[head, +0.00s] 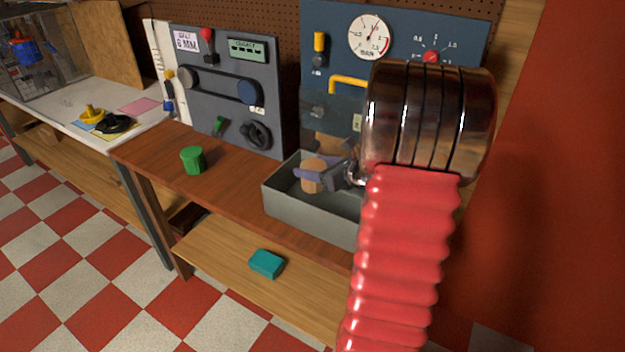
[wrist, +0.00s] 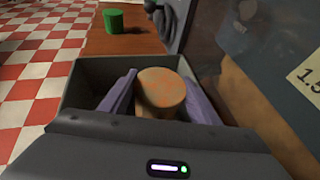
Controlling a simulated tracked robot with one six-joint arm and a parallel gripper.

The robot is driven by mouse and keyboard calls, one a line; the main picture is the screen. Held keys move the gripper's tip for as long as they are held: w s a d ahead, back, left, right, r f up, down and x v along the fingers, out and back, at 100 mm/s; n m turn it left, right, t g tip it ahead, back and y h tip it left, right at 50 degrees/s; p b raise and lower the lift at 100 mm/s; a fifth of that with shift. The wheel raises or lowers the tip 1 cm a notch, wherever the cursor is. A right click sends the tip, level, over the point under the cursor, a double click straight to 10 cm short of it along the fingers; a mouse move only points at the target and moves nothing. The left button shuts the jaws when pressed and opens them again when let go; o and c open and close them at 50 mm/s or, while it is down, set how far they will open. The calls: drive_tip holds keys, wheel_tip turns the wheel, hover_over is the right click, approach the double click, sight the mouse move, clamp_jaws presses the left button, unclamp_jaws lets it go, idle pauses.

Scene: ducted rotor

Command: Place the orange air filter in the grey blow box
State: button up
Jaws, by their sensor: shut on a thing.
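The orange air filter (wrist: 161,88) is a short, pale orange cylinder. My gripper (wrist: 160,100) is shut on it, with a purple finger on each side. In the head view the filter (head: 312,174) shows between the fingers of my gripper (head: 318,175), over the open grey blow box (head: 310,219). The filter appears upright and within the box's outline. I cannot tell whether it touches the box floor. In the wrist view the box's dark wall (wrist: 82,83) shows around the fingers. My red arm hides the right part of the box in the head view.
A green cylinder (head: 193,160) stands on the brown bench left of the box; it also shows in the wrist view (wrist: 114,21). A dark blue gauge panel (head: 335,50) rises behind the box. A teal block (head: 266,263) lies on the lower shelf. The bench's left part is mostly clear.

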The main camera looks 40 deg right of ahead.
drive_tip(key=shift+f, duration=2.1)
drive_tip(key=o, duration=0.8)
drive_tip(key=shift+f, duration=0.1)
drive_tip(key=v, duration=1.2)
drive_tip(key=shift+r, duration=0.2)
